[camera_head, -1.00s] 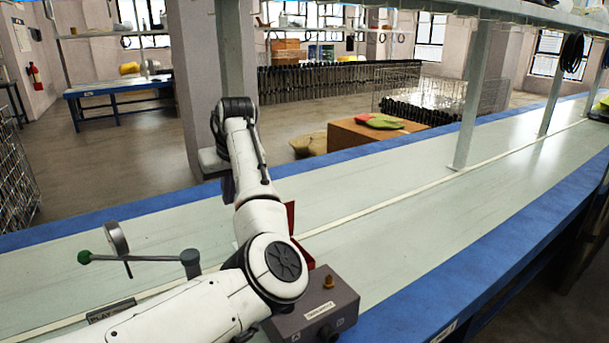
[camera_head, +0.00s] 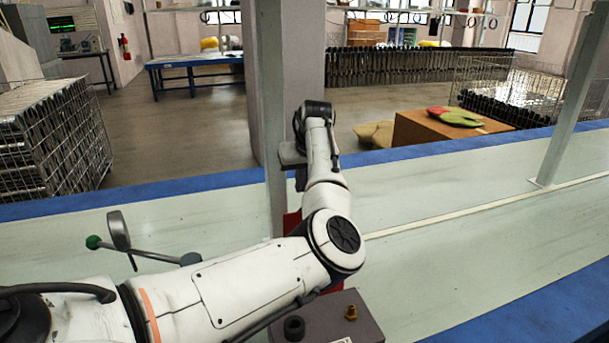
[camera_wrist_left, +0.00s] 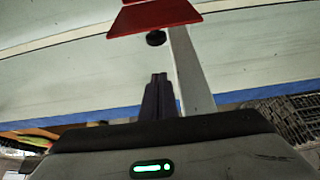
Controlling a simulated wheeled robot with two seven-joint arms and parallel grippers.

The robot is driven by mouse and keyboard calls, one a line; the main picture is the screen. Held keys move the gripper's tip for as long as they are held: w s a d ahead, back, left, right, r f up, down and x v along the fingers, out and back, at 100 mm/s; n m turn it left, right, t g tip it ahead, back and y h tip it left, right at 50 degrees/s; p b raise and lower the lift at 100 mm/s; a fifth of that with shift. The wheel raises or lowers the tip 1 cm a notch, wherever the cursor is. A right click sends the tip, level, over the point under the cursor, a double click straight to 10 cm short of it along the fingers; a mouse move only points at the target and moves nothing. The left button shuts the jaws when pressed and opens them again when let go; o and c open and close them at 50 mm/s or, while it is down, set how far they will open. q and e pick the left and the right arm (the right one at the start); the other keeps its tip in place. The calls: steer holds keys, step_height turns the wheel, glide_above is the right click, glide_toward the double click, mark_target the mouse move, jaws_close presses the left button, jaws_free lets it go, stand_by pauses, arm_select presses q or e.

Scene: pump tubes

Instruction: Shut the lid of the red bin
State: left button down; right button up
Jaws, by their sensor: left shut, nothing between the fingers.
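The red bin is mostly hidden behind my left arm in the head view. A red upright piece (camera_head: 292,222) shows left of the forearm, and a little red shows below the elbow. In the left wrist view a red part of the bin (camera_wrist_left: 155,17) is at the top edge, beyond the fingertips and apart from them. I cannot tell the lid's angle. My left gripper (camera_head: 300,182) points down past the pillar; in the wrist view its dark fingers (camera_wrist_left: 158,78) are together and empty. My right gripper is not in view.
The pale bench (camera_head: 480,225) has blue edges and is clear at right. A grey box with knobs (camera_head: 335,320) sits below my elbow. A green-tipped lever (camera_head: 95,242) stands at left. A grey post (camera_head: 570,110) rises at right.

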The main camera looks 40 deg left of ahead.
arm_select(q)
steer(key=shift+s+d+f, duration=0.35)
steer(key=shift+d+f, duration=0.3)
steer(key=shift+f, duration=0.05)
steer(key=shift+s+d+f, duration=0.3)
steer(key=shift+d+f, duration=0.3)
steer(key=shift+f, duration=0.1)
